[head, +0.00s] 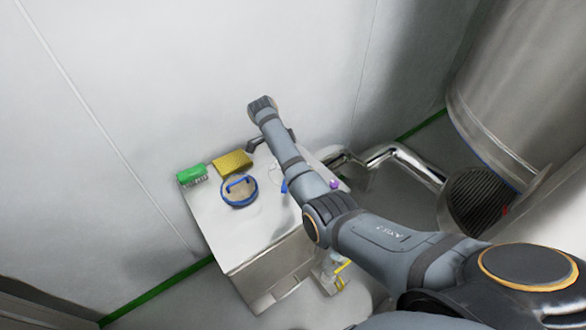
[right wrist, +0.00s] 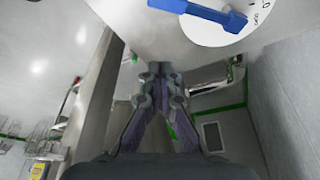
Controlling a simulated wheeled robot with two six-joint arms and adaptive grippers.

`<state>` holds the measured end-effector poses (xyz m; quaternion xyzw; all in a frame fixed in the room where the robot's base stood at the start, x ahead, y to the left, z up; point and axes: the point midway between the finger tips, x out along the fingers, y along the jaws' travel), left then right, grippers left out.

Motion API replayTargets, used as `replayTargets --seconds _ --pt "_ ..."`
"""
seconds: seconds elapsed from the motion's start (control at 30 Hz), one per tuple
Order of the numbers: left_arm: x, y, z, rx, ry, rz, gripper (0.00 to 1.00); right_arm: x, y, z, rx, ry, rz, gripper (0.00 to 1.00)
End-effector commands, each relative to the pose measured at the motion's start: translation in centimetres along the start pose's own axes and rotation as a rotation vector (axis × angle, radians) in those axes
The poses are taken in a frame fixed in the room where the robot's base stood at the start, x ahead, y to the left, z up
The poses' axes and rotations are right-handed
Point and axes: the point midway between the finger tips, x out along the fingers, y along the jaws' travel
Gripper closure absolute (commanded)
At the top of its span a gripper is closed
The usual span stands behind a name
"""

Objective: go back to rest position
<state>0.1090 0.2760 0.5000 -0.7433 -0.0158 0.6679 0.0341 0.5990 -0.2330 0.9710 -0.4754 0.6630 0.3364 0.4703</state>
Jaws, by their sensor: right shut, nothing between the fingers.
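My right arm (head: 390,245) comes in from the lower right of the head view and reaches over a metal cabinet (head: 235,235) towards the wall. My right gripper (right wrist: 160,70) is in the middle of the right wrist view, its fingers together with nothing between them. In the head view I cannot make out its fingertips clearly. A white dial (right wrist: 222,30) with a blue handle (right wrist: 205,12) shows at the top of the right wrist view, apart from the fingers. My left gripper is not in view.
On the cabinet top are a green brush (head: 192,175), a yellow sponge (head: 232,162) and a round blue-rimmed item (head: 239,190). Steel pipes (head: 400,155) run behind the arm. A large steel vessel (head: 515,75) stands at the right. The wall (head: 200,70) is close behind the cabinet.

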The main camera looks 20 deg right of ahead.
Motion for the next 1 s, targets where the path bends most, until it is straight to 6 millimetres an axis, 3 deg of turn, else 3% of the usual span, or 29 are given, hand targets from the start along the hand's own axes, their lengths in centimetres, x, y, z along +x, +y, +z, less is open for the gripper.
replayTargets --seconds 0.33,0.47,0.6,0.7,0.83,1.0 --pt "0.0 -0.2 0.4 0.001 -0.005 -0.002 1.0 0.2 0.1 0.0 -0.004 -0.001 0.0 1.0" --pt "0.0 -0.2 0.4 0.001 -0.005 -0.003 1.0 2.9 1.4 -0.3 -0.12 -0.027 -0.016 1.0" --pt "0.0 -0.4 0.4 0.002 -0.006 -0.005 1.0 8.5 5.8 -1.6 -0.462 -0.08 -0.091 1.0" --pt "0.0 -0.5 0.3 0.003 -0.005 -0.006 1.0 11.2 10.0 -3.1 -0.763 -0.09 -0.181 1.0" --pt "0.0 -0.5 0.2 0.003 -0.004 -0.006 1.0 12.1 14.8 -4.7 -1.084 -0.07 -0.285 1.0" --pt "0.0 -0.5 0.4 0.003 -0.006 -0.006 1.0 11.4 19.2 -6.1 -1.377 -0.029 -0.384 1.0"
